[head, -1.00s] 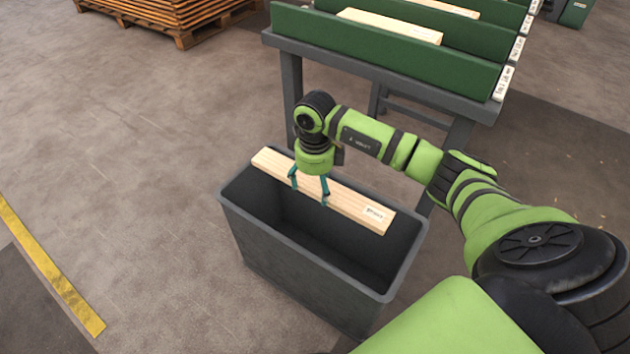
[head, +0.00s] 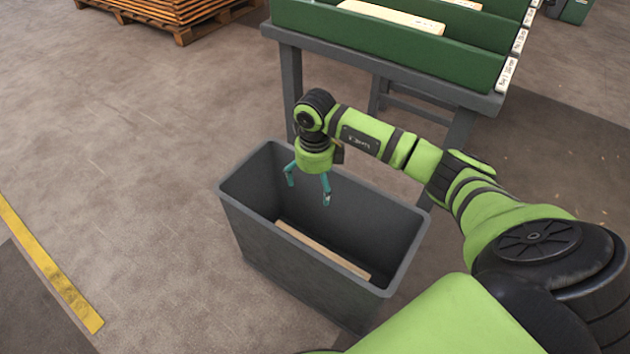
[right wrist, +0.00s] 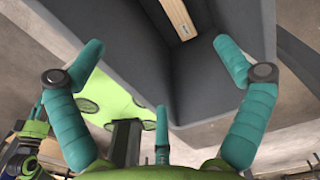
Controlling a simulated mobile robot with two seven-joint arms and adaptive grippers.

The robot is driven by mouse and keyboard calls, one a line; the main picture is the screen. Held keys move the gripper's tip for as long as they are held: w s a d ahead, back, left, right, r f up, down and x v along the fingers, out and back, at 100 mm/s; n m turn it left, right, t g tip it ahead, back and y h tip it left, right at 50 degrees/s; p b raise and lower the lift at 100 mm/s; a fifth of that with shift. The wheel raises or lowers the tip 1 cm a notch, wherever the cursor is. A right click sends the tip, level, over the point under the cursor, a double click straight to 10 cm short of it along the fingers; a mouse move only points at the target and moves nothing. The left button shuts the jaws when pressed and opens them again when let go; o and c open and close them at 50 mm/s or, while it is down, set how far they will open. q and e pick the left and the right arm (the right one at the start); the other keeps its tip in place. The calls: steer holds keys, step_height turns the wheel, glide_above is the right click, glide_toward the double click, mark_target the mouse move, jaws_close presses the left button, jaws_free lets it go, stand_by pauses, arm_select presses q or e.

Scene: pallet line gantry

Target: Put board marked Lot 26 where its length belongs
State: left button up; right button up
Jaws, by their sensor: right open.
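The board (head: 322,250) is pale wood and lies inside the grey bin (head: 232,222), low down, partly hidden by the bin's near wall. In the right wrist view the board (right wrist: 178,16) shows at the top with a small label too small to read. My right gripper (head: 307,190) is open and empty above the bin, apart from the board. Its teal fingers are spread wide in the right wrist view (right wrist: 160,62).
A table (head: 370,62) behind the bin carries green sorting lanes (head: 400,58) with white end labels (head: 507,74). A pale board (head: 390,17) lies in the front lane. A wooden pallet stack (head: 170,15) stands at the back left; a yellow floor line (head: 50,268) runs at left.

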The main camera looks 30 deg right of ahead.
step_height(320, 180, up, 12)
stand_by(0.6)
stand_by(1.0)
